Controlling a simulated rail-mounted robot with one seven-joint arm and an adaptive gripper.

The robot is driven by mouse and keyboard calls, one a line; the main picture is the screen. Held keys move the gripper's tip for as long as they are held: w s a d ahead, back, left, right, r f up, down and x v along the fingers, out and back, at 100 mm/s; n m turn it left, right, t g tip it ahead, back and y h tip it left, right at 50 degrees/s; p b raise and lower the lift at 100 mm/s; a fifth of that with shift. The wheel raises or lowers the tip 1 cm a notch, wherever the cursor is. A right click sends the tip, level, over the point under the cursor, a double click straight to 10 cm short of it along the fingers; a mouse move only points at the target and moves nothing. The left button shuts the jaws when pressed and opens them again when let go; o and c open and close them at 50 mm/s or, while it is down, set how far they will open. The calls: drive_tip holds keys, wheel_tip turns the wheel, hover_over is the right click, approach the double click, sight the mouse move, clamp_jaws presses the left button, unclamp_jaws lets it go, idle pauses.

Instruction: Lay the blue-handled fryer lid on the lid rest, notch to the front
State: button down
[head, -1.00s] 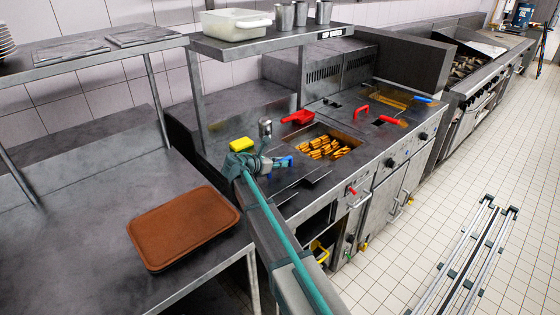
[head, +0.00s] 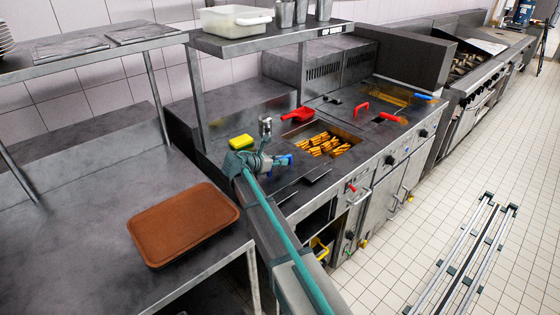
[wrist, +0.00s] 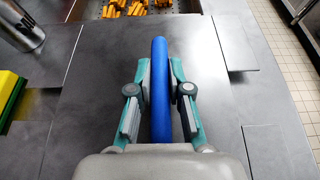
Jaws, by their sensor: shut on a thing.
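The blue handle (wrist: 162,85) of the fryer lid stands between the fingers of my gripper (wrist: 160,95) in the wrist view. My gripper is shut on it. In the head view, my gripper (head: 272,163) is over the counter, left of and in front of the fries, with a bit of blue handle (head: 286,160) showing. A flat dark metal plate (wrist: 215,100), which looks like the lid, spreads below the handle. Dark edges show beside it, but I cannot tell the lid rest apart from the lid, nor whether they touch. I cannot make out the notch for certain.
Fries (head: 324,145) lie in a bay behind my gripper. A yellow sponge (head: 242,142), a metal shaker (head: 265,127) and a red scoop (head: 298,114) are close by. Fryer wells with red and blue handles lie farther right. A brown tray (head: 185,224) sits on the left table.

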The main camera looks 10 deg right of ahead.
idle(0.4)
drive_tip(key=c, duration=1)
unclamp_jaws()
drive_tip(key=shift+a, duration=0.1)
